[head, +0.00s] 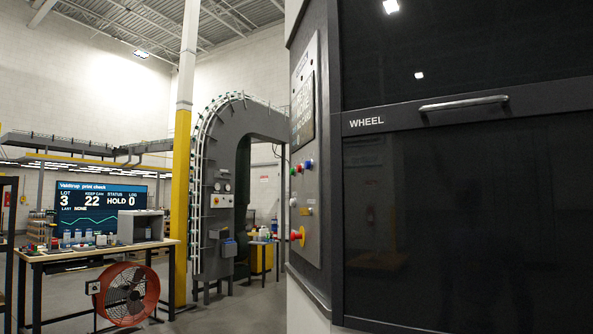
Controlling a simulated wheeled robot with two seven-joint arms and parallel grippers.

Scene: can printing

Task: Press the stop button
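A control panel (306,150) is on the narrow side face of the large dark machine, seen at a steep angle. It carries a row of small buttons: a green one (293,172), a blue one (300,169) and a red one (309,164). Button labels are too small to read, so I cannot tell which is marked stop. Neither of my grippers is in view, and nothing touches the panel.
The machine's dark front, marked WHEEL, has a handle (464,103) and fills the right. A workbench (100,252) with small items stands at left, with a red fan (128,293) below. A yellow-and-white post (181,180) and grey arch (212,190) stand behind.

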